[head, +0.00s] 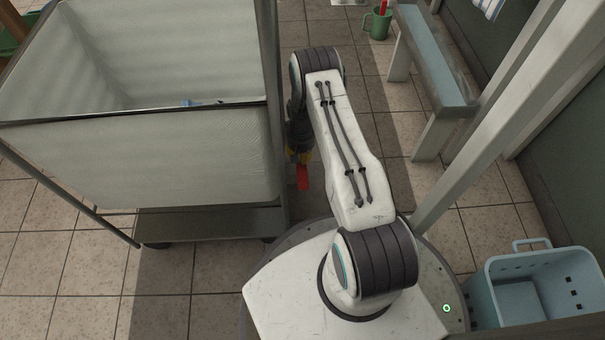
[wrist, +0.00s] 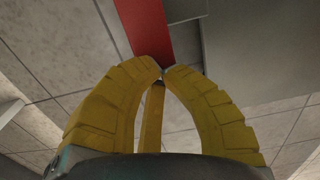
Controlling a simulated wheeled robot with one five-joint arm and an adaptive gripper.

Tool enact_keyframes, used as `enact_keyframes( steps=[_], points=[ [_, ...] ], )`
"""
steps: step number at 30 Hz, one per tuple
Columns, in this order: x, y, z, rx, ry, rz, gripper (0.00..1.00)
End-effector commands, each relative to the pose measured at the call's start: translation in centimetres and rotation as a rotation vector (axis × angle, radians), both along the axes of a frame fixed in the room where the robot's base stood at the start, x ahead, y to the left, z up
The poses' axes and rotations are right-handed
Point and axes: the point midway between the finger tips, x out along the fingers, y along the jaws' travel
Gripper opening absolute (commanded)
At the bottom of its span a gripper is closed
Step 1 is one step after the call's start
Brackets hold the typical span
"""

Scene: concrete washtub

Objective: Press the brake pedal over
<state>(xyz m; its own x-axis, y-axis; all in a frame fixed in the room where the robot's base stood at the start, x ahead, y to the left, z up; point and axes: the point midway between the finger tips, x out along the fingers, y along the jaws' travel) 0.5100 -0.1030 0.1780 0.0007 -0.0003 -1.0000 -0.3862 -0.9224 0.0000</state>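The red brake pedal (head: 303,178) shows in the head view beside the lower right side of the cart, just below my gripper (head: 297,153). The gripper looks shut with nothing between the tips. Whether the tips touch the pedal is unclear.
A grey canvas cart (head: 190,155) on a metal frame stands left of my arm. A light blue crate (head: 535,285) stands at lower right. Tiled floor lies between bench and arm.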

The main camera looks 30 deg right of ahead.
Motion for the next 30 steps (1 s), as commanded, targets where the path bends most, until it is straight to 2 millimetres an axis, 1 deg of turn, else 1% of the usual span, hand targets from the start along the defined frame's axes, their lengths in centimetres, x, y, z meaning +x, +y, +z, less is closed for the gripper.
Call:
enact_keyframes(
  steps=[19, 25, 30],
  points=[
    [-0.1, 0.0, -1.2, 0.000, 0.001, 0.000, 0.00],
    [-0.1, 0.0, -0.9, 0.000, 0.001, 0.000, 0.00],
    [0.0, 0.0, 0.0, 0.000, 0.001, 0.000, 0.00]
  ],
)
